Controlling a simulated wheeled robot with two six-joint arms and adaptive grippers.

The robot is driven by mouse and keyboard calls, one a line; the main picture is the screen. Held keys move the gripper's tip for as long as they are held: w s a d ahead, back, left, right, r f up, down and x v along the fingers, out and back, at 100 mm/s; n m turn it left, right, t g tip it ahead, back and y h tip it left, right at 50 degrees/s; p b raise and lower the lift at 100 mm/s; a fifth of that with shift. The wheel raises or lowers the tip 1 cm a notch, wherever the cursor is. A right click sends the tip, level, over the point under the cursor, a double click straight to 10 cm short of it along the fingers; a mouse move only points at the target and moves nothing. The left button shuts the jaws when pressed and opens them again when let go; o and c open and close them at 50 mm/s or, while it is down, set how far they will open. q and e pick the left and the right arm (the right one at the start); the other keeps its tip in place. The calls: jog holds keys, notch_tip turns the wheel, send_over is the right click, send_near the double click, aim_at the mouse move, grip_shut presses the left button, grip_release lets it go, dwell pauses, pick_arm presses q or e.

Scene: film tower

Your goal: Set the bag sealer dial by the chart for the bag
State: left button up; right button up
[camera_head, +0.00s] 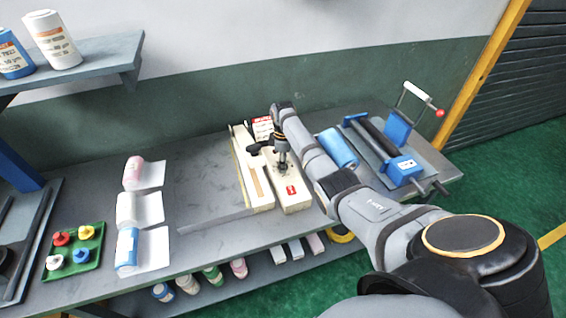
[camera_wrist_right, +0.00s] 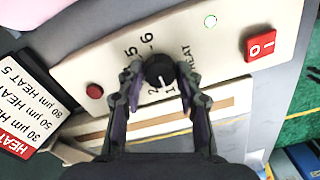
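The cream bag sealer (camera_head: 293,200) stands on the grey bench, with a red switch (camera_wrist_right: 262,44) at one end. Its black dial (camera_wrist_right: 160,69) has numbers around it; 1, 2, 5 and 6 are readable. A pale mark on the dial seems to face the 1–2 side. My right gripper (camera_wrist_right: 160,74) has a finger against each side of the dial; in the head view it is above the sealer (camera_head: 282,165). The chart (camera_wrist_right: 32,108) beside the sealer lists 30, 50 and 80 µm; 80 µm reads HEAT 5, the other values are unclear. My left gripper is out of view.
A green tray (camera_head: 75,262) holds coloured pieces. A blue roll (camera_head: 338,148) and a blue roller device (camera_head: 400,165) are at right. Several bottles sit below the bench front.

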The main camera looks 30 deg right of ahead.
jog(key=c, duration=0.5)
jog(key=shift+c, duration=0.4)
jog(key=shift+r+m+p, duration=0.25)
jog(key=shift+m+p, duration=0.7)
jog(key=shift+m, duration=0.15)
jog(key=m+p, duration=0.1)
jog(key=m, duration=0.2)
jog(key=shift+m+p, duration=0.3)
jog(key=shift+p, duration=0.1)
jog(key=m+p, duration=0.1)
jog(key=m, duration=0.3)
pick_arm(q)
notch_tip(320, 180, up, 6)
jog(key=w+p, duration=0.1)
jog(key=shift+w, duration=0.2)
pick_arm(e)
jog(key=shift+f+m, duration=0.1)
jog(key=shift+m, duration=2)
jog(key=shift+w, duration=0.1)
jog(key=o, duration=1.2)
jog(key=shift+c, duration=0.2)
